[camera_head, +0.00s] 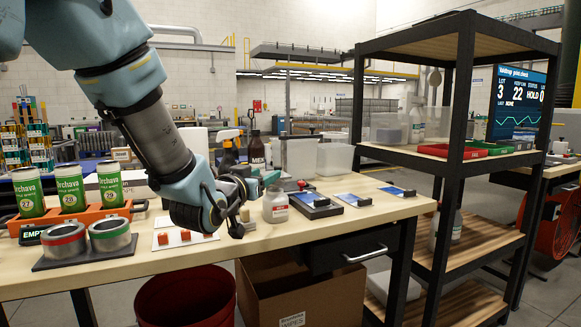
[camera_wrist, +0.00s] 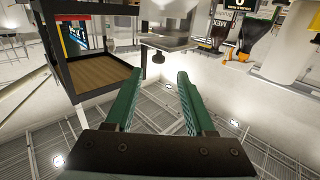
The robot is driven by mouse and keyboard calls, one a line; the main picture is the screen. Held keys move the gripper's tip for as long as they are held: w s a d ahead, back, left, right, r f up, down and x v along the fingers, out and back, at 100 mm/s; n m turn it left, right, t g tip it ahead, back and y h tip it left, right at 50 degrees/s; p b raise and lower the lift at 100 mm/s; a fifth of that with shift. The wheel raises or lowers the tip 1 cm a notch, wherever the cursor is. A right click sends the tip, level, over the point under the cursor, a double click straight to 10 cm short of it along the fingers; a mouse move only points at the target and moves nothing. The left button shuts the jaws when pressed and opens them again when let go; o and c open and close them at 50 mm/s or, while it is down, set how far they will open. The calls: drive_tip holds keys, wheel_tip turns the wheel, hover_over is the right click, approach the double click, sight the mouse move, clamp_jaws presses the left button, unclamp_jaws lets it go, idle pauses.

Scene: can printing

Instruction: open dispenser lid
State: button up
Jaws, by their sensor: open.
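My gripper (camera_head: 262,184) is above the workbench, beside the upper part of a small white bottle (camera_head: 277,208) with a red-marked label. In the wrist view my gripper (camera_wrist: 155,88) shows two green fingers spread apart with nothing between them. A dark knob (camera_wrist: 157,57) under a pale, box-like shape lies beyond the fingertips, apart from them. No dispenser is clearly marked; the white bottle may be it, but I cannot tell. My gripper and arm hide part of the bench around it, and I cannot make out the state of a lid.
An orange rack (camera_head: 92,217) with several green cans and two metal rings (camera_head: 62,240) stand at left. A dark bottle (camera_head: 256,150) and clear bins (camera_head: 300,158) stand behind my gripper. Blue-topped pads (camera_head: 350,197) lie at right. A black shelf (camera_head: 463,130) borders the bench.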

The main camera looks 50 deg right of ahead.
sight(283, 173)
drive_tip(key=shift+w+d+r, duration=0.15)
drive_tip(key=shift+w+d, duration=0.05)
drive_tip(key=shift+d, duration=0.65)
drive_tip(key=p+x, duration=0.3)
drive_tip(key=x, duration=0.6)
drive_tip(key=shift+w+d, duration=0.1)
drive_tip(key=shift+d, duration=0.2)
drive_tip(key=shift+c, duration=0.3)
clamp_jaws()
